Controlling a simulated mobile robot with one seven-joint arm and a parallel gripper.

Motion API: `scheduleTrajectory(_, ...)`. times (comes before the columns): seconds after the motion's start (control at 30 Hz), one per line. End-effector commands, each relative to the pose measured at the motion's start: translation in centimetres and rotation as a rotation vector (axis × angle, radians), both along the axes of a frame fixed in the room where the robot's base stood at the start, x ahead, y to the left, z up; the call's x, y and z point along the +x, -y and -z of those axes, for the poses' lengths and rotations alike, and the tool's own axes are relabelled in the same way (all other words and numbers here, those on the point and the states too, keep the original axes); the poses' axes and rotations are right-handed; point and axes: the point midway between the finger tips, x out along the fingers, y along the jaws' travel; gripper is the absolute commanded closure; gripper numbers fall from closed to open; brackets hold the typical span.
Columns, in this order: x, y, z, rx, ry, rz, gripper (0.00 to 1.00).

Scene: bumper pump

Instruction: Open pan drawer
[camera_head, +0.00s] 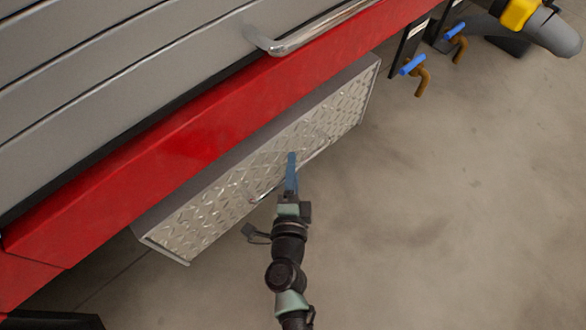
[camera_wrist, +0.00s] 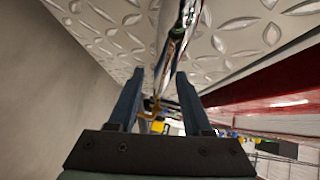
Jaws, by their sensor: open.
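The pan drawer (camera_head: 260,165) is a long silver box with a diamond-plate face, hung under the red bumper. It looks shut. Its thin chrome handle (camera_head: 262,194) runs along the face, partly hidden by my gripper. My gripper (camera_head: 291,158) has blue fingers and is in front of the middle of the drawer face. In the wrist view the handle (camera_wrist: 176,40) runs between the two open fingers, lengthwise through the gap. The diamond-plate face (camera_wrist: 105,25) fills the top of that view. I cannot tell whether the fingers touch the handle.
The red bumper (camera_head: 200,140) overhangs the drawer, with a grey slatted shutter (camera_head: 120,60) and chrome grab rail (camera_head: 310,35) above. Blue-handled valves (camera_head: 413,66) stick out at the upper right. The concrete floor (camera_head: 460,210) on the right is clear.

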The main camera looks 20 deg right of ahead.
Motion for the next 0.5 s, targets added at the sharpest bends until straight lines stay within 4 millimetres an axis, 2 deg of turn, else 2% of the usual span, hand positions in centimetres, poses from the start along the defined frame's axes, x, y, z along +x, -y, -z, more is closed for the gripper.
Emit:
scheduleTrajectory(0.1, -0.02, -0.01, -0.01, 0.0, 0.0, 0.0, 0.52)
scheduleTrajectory(0.37, -0.03, -0.01, -0.03, 0.0, 0.001, 0.0, 0.99)
scheduleTrajectory(0.5, -0.04, -0.01, -0.03, 0.0, 0.001, 0.0, 1.0)
